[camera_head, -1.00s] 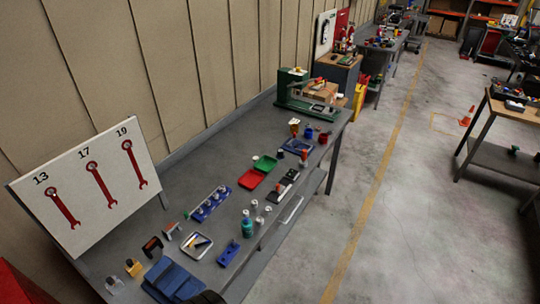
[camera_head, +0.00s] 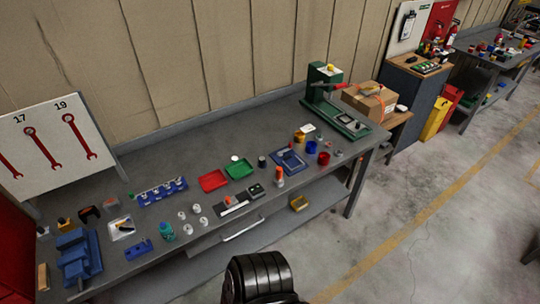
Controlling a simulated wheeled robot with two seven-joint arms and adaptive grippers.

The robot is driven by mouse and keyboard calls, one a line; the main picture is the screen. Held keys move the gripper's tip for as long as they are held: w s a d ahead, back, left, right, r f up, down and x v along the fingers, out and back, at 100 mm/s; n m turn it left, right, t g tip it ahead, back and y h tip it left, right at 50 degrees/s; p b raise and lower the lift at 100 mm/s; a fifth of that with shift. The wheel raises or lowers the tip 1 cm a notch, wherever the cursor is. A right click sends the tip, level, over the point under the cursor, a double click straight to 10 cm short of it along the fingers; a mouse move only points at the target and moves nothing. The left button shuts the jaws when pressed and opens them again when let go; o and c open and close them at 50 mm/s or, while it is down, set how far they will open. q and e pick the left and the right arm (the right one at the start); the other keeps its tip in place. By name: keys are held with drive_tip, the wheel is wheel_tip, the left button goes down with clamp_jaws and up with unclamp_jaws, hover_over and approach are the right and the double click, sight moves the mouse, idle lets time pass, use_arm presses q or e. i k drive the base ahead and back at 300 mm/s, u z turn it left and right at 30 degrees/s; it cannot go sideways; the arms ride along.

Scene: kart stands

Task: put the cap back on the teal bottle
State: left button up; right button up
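The teal bottle (camera_head: 167,232) stands upright near the front edge of the workbench, left of the middle, in the head view. It is too small to tell whether its top is bare. Several small whitish round pieces (camera_head: 196,208) stand just right of it; I cannot tell whether one is its cap. A white round piece (camera_head: 235,158) also shows at the green tray. Neither of my grippers is in view. A black ribbed part at the bottom middle appears to be part of my own arm.
The grey workbench (camera_head: 240,125) carries a blue vise (camera_head: 75,256), a blue rack (camera_head: 161,190), a red tray (camera_head: 213,181), a green tray (camera_head: 239,169) and a green press (camera_head: 335,108). A shelf lies below. Open floor (camera_head: 385,225) spreads to the right.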

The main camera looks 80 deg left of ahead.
sight(165, 230)
drive_tip(key=i, duration=1.3)
drive_tip(key=u, duration=4.35)
